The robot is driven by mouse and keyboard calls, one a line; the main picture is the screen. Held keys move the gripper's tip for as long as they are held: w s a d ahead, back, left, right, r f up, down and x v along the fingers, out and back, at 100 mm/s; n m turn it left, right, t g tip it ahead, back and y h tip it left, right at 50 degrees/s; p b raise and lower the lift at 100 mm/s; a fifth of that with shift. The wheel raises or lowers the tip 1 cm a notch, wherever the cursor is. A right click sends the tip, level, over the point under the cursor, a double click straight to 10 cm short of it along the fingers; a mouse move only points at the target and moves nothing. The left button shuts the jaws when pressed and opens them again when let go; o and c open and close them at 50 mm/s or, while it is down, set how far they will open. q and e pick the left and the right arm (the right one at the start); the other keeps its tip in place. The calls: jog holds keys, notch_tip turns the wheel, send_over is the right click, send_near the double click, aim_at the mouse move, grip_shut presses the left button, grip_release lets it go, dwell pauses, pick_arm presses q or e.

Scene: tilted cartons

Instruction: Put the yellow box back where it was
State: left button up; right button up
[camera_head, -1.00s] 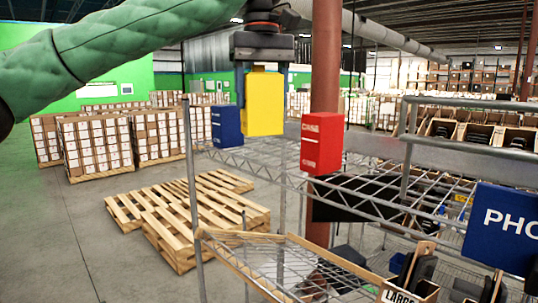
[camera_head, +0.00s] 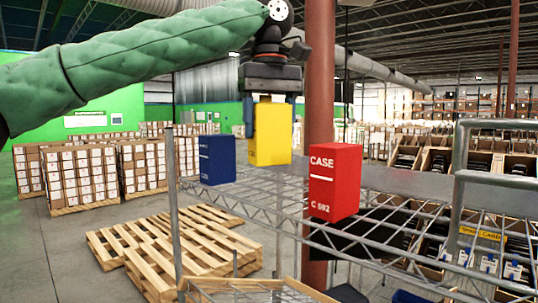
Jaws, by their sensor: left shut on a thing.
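The yellow box (camera_head: 270,143) hangs upright in my left gripper (camera_head: 269,122), which points down with one finger on each side of the box's upper part. The box is at the wire shelf (camera_head: 262,195), between a blue box (camera_head: 217,160) on the left and a red box (camera_head: 335,181) marked CASE on the right. Its lower edge appears higher than the bottoms of both neighbours. I cannot tell for sure how far it is above the wires. Gaps show on both sides of it. My right gripper is not in view.
A red-brown column (camera_head: 319,70) stands behind the boxes. A grey metal rail (camera_head: 457,190) rises at the shelf's right. Wooden pallets (camera_head: 170,240) lie on the floor at lower left. Shelf wires between the blue and red boxes are bare in front.

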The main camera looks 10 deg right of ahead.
aim_at(269, 155)
pick_arm(q)
jog(key=shift+f, duration=0.55)
jog(key=shift+w+a+f+p, duration=0.1)
jog(key=shift+w+f+p, duration=0.2)
jog(key=shift+f, duration=0.3)
jog(key=f, duration=0.1)
jog(key=f+p, duration=0.2)
jog(key=shift+s+f, duration=0.25)
jog(key=shift+w+f, duration=0.15)
jog(key=shift+f, duration=0.05)
jog(key=o, duration=1.1)
jog(key=shift+c, duration=0.2)
